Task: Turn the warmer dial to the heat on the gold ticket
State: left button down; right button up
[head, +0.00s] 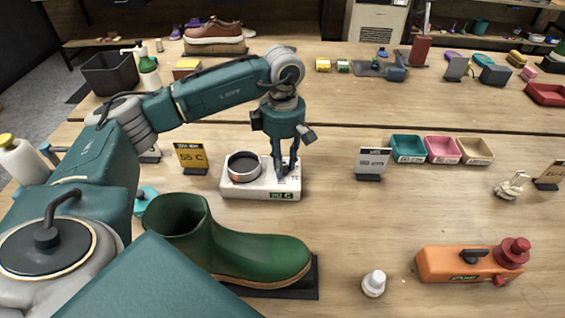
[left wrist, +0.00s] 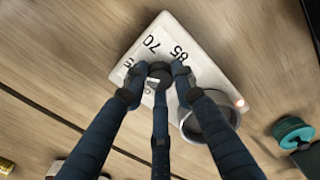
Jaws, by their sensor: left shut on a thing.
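The white warmer (head: 237,189) stands mid-table with a round metal cup (head: 243,167) on its left part and a small green display on its front. The gold ticket (head: 191,157) behind it on the left reads 55 C. My left gripper (head: 286,172) points down over the warmer's right part. In the left wrist view its fingers (left wrist: 158,82) are closed around the dark dial (left wrist: 160,74). The warmer's top (left wrist: 208,74) shows 70 and 85 there; another mark is partly hidden by a finger. The dial's pointer cannot be made out. My right gripper is out of view.
A white card (head: 371,161) and teal, pink and tan trays (head: 442,149) stand to the right. An orange device (head: 465,264) and white bottle (head: 374,284) are front right. Table between is clear.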

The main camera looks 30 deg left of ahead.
pick_arm(q)
jog(key=shift+w+r, duration=0.1)
jog(key=c, duration=1.4)
grip_release()
notch_tip(320, 180, up, 12)
